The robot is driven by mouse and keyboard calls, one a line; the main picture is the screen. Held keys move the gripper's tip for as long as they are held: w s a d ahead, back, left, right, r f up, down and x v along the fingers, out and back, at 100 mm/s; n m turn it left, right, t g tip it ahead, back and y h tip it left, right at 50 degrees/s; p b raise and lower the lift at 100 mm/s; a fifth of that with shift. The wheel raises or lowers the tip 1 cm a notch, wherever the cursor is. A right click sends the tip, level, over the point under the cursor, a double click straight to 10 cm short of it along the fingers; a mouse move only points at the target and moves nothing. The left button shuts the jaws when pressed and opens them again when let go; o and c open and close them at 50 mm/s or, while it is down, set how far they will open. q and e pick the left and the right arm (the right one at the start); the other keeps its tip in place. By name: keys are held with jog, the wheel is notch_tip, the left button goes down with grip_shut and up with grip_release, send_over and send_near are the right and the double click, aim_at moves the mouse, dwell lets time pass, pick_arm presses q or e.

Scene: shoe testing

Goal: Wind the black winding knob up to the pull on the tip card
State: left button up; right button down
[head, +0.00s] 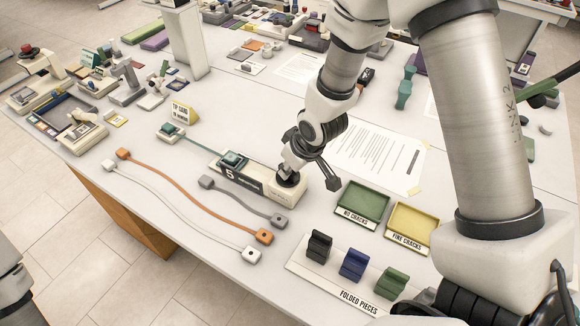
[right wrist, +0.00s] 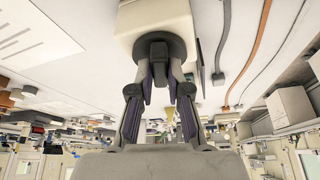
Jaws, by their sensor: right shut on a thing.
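The black winding knob (head: 289,181) sits on the cream right-hand end block of the pull rig (head: 288,194). My right gripper (head: 287,171) reaches down onto the knob and is shut on it; its two fingers (right wrist: 160,75) flank the knob's dark grip (right wrist: 159,52) in the right wrist view. A black plate on the rig's front shows a 5 (head: 231,174); its smaller text is too small to read. A teal strip (head: 200,142) runs from the rig's teal clamp (head: 233,159) to another clamp (head: 171,130). The yellow tip card (head: 182,113) stands behind; its number is hard to read. My left gripper is out of view.
Grey, orange and white cables (head: 195,192) lie left and in front of the rig. Green (head: 361,201) and yellow (head: 411,228) trays and a rack of folded pieces (head: 345,275) are to the right and front. A printed sheet (head: 380,150) lies behind the trays.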

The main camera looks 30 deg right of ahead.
jog(key=shift+a+f+m+h+b, duration=0.1)
jog(key=shift+f+m+h+b, duration=0.15)
jog(key=shift+m+b, duration=0.35)
jog(key=shift+r+m+h, duration=0.2)
jog(key=shift+m+h, duration=0.15)
jog(key=shift+m, duration=0.65)
jog(key=c, duration=1.3)
grip_release()
jog(key=shift+o, duration=0.9)
jog(key=shift+w+f, duration=0.1)
jog(key=shift+w, duration=0.1)
jog(key=v, duration=0.7)
jog(key=shift+r, duration=0.2)
